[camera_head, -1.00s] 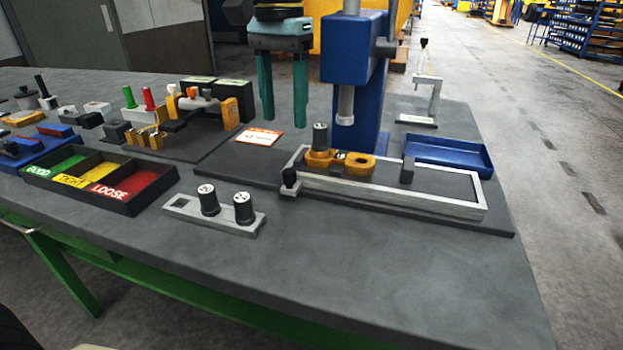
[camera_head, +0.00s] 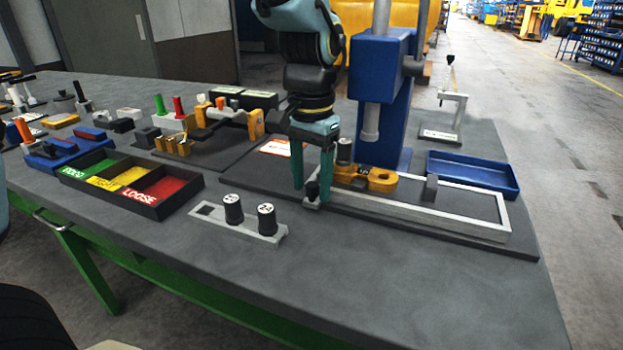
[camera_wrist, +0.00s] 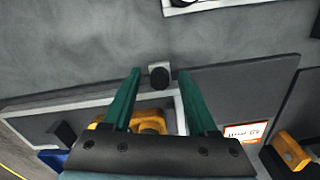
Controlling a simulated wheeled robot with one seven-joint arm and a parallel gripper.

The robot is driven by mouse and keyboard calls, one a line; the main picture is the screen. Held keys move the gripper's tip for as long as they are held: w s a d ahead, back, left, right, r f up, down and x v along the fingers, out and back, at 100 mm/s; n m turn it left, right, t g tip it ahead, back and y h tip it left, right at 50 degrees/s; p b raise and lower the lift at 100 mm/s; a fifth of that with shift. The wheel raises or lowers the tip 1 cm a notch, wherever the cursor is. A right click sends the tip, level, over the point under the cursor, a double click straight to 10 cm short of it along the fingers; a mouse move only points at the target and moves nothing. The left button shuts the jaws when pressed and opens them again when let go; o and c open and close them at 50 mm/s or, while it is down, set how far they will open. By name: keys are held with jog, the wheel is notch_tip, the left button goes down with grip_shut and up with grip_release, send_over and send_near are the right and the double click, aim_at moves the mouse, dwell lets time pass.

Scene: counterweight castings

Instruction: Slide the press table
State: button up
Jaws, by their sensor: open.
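The press table (camera_head: 440,221) is a flat tray with a light grey frame, lying under the blue press (camera_head: 372,75). A black knob (camera_head: 311,191) stands on a small tab at its left end. An orange casting (camera_head: 372,178) with a dark cylinder (camera_head: 344,151) sits on the table's left part. My gripper (camera_head: 312,188) points down over the knob, open, with teal fingers. In the wrist view the knob (camera_wrist: 159,77) appears midway between the open fingertips (camera_wrist: 159,74), with gaps on both sides. I cannot tell whether the tips reach down to its height. My fingers partly hide the table's left end.
A blue tray (camera_head: 470,176) lies behind the table at right. A grey block with two black plugs (camera_head: 240,220) sits in front at left. The sorting box with green, yellow and red compartments (camera_head: 130,200) is further left. The bench front right is clear.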

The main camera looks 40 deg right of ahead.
grip_shut()
dwell(0.4)
jog(key=shift+s, duration=0.1)
dwell(0.9)
